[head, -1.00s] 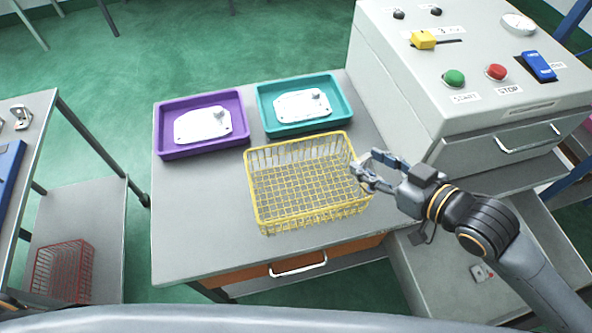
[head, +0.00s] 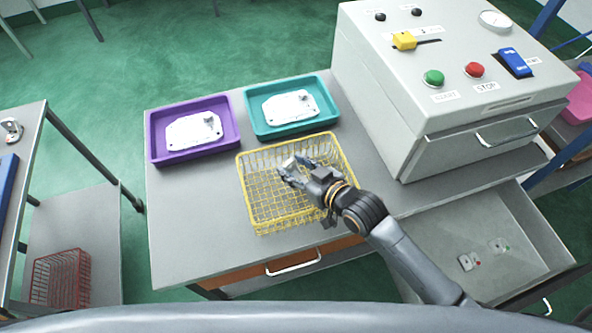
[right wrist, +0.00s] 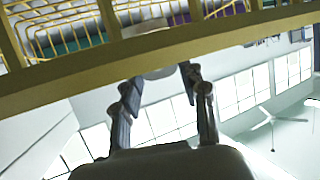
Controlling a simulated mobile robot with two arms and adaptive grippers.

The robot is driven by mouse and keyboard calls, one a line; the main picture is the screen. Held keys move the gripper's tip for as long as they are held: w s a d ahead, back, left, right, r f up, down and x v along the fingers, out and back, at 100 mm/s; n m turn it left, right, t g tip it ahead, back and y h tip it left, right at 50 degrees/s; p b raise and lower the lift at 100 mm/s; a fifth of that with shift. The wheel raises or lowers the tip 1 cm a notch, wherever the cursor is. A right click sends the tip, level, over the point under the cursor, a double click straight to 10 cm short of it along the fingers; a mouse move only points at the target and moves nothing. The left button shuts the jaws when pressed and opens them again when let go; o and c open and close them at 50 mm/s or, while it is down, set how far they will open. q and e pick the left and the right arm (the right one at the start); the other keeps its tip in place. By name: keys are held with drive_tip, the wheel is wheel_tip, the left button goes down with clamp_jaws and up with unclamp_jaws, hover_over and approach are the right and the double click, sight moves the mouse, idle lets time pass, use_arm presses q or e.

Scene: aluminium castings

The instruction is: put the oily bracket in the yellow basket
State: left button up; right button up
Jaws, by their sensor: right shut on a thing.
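The yellow basket (head: 258,215) stands on the grey table, with no other part visible inside it. My right gripper (head: 287,168) is over the basket's middle, shut on a small pale metal piece, probably the bracket (head: 288,162). Most of the piece is hidden by the fingers, and I cannot make out oil on it. In the right wrist view the gripper (right wrist: 160,80) has its fingers on either side of the pale bracket (right wrist: 158,72). A yellow basket bar (right wrist: 150,52) crosses that view and hides part of the piece. My left gripper is not in view.
A purple tray (head: 157,150) and a teal tray (head: 262,130), each with a pale casting, stand behind the basket. A grey machine (head: 400,120) stands at right, above an open drawer (head: 440,222) holding small parts. A red basket (head: 60,280) sits on the left shelf.

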sight(296, 177)
wheel_tip(296, 177, down, 2)
drive_tip(key=shift+f, duration=0.1)
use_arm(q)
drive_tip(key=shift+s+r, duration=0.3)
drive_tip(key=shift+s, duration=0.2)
use_arm(e)
drive_tip(key=shift+d, duration=0.1)
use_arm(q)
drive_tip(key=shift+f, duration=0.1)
use_arm(e)
drive_tip(key=shift+f, duration=0.2)
drive_tip(key=shift+f, duration=0.5)
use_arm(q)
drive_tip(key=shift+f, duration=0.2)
use_arm(e)
drive_tip(key=o, duration=1.2)
drive_tip(key=shift+s+f, duration=0.1)
drive_tip(key=shift+s, duration=0.05)
drive_tip(key=shift+c, duration=0.2)
